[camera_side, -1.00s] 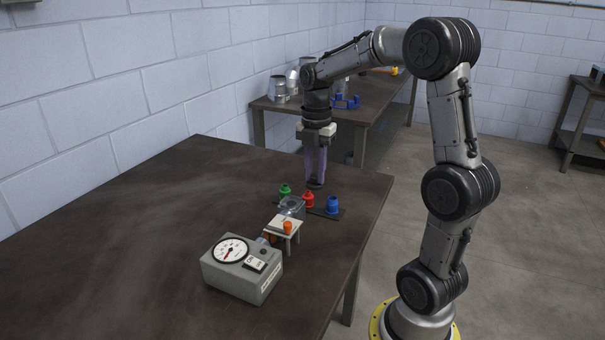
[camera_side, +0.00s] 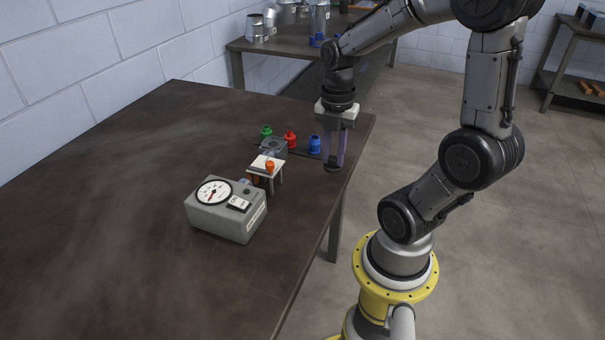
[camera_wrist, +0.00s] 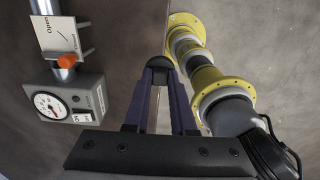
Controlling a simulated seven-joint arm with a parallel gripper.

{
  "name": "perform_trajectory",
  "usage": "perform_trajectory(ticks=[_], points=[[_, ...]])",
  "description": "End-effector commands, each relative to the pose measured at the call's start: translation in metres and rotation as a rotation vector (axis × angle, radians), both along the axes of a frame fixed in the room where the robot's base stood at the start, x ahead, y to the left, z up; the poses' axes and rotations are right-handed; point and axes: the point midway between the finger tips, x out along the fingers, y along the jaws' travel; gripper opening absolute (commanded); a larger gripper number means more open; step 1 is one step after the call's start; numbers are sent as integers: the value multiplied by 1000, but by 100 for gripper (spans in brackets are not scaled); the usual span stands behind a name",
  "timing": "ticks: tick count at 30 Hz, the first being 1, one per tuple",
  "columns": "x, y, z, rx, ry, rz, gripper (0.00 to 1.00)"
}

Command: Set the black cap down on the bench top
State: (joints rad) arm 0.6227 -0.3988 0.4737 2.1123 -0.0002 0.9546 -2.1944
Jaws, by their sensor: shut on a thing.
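My gripper (camera_side: 333,163) is shut on the black cap (camera_side: 333,169) and points down near the right edge of the bench top (camera_side: 110,190). The cap is a small dark disc at the fingertips, to the right of the blue cap and nearer the camera. In the wrist view the cap (camera_wrist: 160,62) shows between the tips of my gripper (camera_wrist: 160,68), in line with the bench edge. I cannot tell whether the cap touches the bench or hangs just above it.
Green (camera_side: 266,131), red (camera_side: 290,139) and blue (camera_side: 314,145) caps stand in a row. A small white stand (camera_side: 266,165) with an orange knob and a grey gauge box (camera_side: 228,210) are nearer. The bench's left side is clear; floor lies beyond its right edge.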

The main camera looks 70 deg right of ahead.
Motion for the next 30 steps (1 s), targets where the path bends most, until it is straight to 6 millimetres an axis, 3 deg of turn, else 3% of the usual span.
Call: perform_trajectory(ticks=[10, 15, 26, 30], points=[[63, -45, -35, 3, 4, -1, 0], [83, -60, -66, 3, 4, -1, 0], [103, -74, -95, 2, 2, -1, 0], [103, -74, -115, 2, 3, -1, 0]])
